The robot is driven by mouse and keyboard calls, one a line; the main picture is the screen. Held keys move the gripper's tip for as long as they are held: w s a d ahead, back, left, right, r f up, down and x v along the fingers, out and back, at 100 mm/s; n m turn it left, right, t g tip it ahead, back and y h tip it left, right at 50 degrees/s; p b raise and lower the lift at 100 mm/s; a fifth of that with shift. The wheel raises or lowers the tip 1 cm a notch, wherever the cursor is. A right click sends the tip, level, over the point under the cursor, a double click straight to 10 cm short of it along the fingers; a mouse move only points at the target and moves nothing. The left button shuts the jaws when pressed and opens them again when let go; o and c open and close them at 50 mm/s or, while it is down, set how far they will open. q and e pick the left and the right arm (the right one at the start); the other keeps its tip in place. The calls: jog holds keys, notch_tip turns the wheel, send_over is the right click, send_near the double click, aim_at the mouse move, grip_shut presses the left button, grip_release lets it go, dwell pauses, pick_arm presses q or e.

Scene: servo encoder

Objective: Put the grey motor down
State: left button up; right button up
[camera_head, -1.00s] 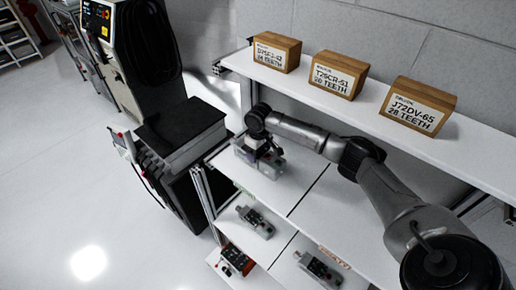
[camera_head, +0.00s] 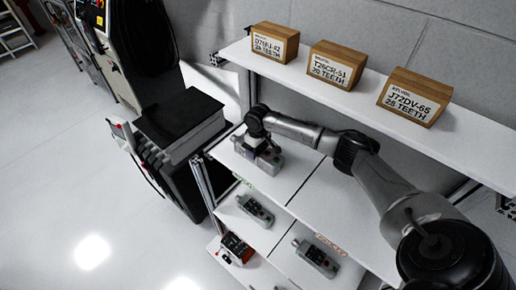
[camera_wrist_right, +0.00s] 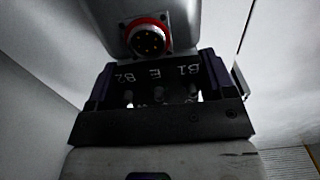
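The grey motor (camera_head: 267,161) is at the left end of the middle shelf (camera_head: 306,163), below my right gripper (camera_head: 261,147). In the right wrist view the gripper's dark fingers (camera_wrist_right: 157,85) stand against both sides of the motor's black terminal block marked B2, E, B1. No gap shows between the fingers and the block. The motor's grey body (camera_wrist_right: 185,45) carries a round red-rimmed connector (camera_wrist_right: 147,39). Whether the motor's underside touches the shelf cannot be told. My left gripper is not in view.
Three labelled wooden boxes (camera_head: 274,43) stand on the top shelf (camera_head: 462,132). Two similar motors (camera_head: 255,210) (camera_head: 317,257) and a red device (camera_head: 236,248) lie on lower levels. A black-topped cabinet (camera_head: 180,122) stands close at the left. The middle shelf is bare right of the motor.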

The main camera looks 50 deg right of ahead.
jog(key=o, duration=0.4)
jog(key=shift+r, duration=0.15)
notch_tip(320, 180, up, 7)
jog(key=shift+r+b, duration=0.2)
jog(key=shift+b, duration=0.35)
dwell(0.4)
